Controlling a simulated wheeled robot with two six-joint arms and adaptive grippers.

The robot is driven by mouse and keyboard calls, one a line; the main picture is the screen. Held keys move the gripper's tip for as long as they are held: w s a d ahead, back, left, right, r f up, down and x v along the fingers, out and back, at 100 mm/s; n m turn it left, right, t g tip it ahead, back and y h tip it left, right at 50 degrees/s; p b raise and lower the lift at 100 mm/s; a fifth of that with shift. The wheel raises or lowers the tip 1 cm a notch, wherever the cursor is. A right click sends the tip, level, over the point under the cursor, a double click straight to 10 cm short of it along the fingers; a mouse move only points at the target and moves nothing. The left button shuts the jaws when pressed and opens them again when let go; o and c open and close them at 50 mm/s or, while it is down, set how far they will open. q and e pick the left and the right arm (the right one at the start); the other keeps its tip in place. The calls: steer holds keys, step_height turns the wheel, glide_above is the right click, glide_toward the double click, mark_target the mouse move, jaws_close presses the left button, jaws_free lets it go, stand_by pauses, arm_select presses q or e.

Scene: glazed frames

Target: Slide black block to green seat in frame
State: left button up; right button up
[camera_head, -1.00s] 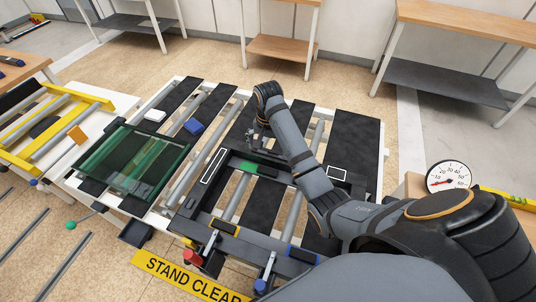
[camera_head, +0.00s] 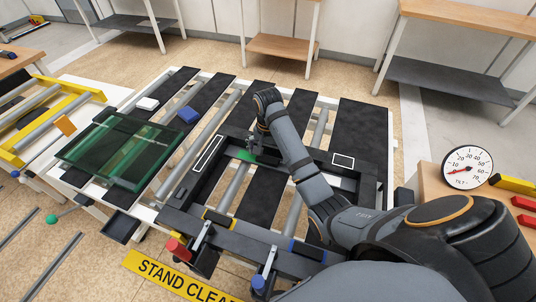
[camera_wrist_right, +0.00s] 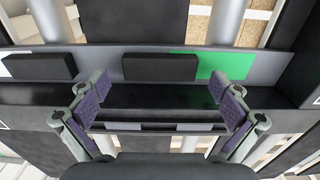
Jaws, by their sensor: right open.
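In the right wrist view, a black block (camera_wrist_right: 160,67) sits on the grey rail of the frame, its right side against the green seat (camera_wrist_right: 198,66). A second black block (camera_wrist_right: 42,67) sits farther left on the same rail. My right gripper (camera_wrist_right: 160,98) is open and empty, its two fingers spread on the near side of the rail, below the first block in the picture. In the head view my right gripper (camera_head: 254,146) is over the far rail of the dark frame (camera_head: 200,172), and the green seat (camera_head: 240,155) shows partly beside it. My left gripper is not in view.
A green glass pane (camera_head: 120,150) lies on the left of the roller table. Red and blue-handled clamps stand at the frame's near edge. A dial gauge (camera_head: 467,167) is at right.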

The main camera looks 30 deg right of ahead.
mark_target(252, 156)
steer(key=shift+r, duration=0.1)
steer(key=c, duration=1.2)
steer(key=shift+a, duration=0.1)
steer(key=shift+w+a+r+p, duration=0.1)
steer(key=shift+w+a+p, duration=0.35)
steer(key=shift+w+a, duration=0.15)
steer(key=shift+w+a+p, duration=0.3)
steer(key=shift+w+a, duration=0.4)
steer(key=shift+w, duration=0.2)
steer(key=shift+w+a, duration=0.6)
steer(key=shift+w, duration=0.15)
